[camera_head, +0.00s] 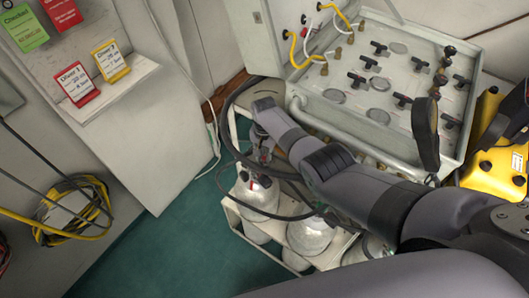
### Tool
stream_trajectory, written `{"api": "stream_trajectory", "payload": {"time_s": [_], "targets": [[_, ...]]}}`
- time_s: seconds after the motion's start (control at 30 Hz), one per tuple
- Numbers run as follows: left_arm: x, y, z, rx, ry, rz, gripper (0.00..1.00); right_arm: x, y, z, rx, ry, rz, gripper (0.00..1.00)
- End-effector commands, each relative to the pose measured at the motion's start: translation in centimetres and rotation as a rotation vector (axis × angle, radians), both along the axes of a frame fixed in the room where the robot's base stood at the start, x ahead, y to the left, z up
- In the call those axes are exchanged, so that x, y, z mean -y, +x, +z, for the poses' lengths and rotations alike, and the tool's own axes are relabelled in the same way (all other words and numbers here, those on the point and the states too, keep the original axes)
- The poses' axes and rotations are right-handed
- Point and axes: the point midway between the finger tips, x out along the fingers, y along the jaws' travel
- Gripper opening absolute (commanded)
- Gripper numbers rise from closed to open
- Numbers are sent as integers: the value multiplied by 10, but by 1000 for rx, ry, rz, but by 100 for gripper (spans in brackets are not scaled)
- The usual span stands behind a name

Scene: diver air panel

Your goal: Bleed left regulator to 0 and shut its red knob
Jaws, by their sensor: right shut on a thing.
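My right arm reaches in from the lower right to the gas cylinders below the panel case. My right gripper (262,153) is at the top of the left cylinder (254,195) and appears shut on part of the left regulator. The gripper and wrist cover most of that regulator, so its gauge and exact grip cannot be read. A small red spot shows low by the cylinder neck; I cannot tell if it is the red knob. My left gripper is not in view.
The open panel case (345,120) with black valve handles stands above the cylinders. Dark hoses loop around the gripper. A white cylinder rack (262,240) stands on the green floor (175,250). Coiled yellow hose (75,205) hangs left; a yellow case (500,172) is right.

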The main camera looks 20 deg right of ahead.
Motion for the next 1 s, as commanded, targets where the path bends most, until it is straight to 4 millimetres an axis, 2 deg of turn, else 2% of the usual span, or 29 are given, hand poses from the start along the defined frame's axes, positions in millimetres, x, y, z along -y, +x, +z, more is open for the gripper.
{"api": "stream_trajectory", "payload": {"time_s": [0.6, 1.0], "targets": [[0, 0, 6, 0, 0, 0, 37, 0, 1, 1, 2, 0, -579, 0], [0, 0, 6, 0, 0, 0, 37, 0, 1, 1, 2, -1, -850, 0]]}}
